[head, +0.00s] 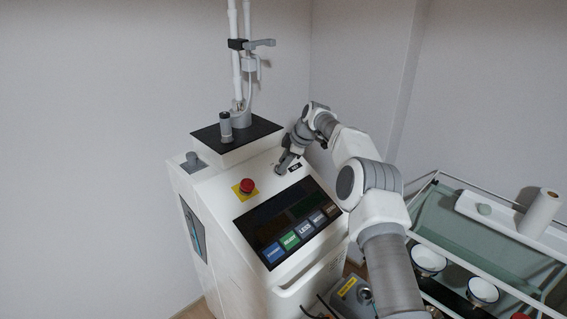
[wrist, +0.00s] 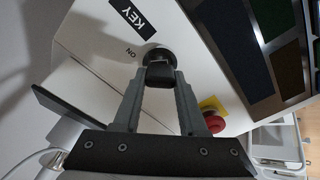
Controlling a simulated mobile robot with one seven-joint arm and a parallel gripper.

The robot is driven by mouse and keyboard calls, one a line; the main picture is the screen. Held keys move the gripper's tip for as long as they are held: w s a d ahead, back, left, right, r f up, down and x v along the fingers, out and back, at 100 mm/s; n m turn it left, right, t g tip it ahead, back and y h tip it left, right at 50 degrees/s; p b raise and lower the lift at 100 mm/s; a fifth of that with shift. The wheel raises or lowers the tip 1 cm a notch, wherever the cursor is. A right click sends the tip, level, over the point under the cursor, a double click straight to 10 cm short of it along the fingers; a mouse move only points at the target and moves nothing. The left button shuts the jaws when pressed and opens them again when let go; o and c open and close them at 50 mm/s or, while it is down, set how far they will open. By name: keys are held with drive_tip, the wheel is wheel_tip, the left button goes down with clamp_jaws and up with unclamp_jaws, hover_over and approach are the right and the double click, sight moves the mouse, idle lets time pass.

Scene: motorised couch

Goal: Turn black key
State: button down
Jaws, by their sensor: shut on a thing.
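The black key (wrist: 160,72) sits in a round dark switch on the sloped white top of a machine, beside a black "KEY" label (wrist: 138,14) and the word "ON". My gripper (wrist: 161,84) is shut on the black key, one finger on each side of it, in the wrist view. In the head view my gripper (head: 284,164) reaches down to the machine's top, left of the label. The key itself is hidden there behind my gripper.
A red emergency button (head: 247,186) on a yellow plate and a dark control panel (head: 288,222) with several coloured buttons lie close by. A glass cart (head: 452,219) stands at right.

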drive_tip(key=shift+m, duration=1.7)
drive_tip(key=shift+c, duration=1.9)
unclamp_jaws()
drive_tip(key=shift+d+r, duration=0.1)
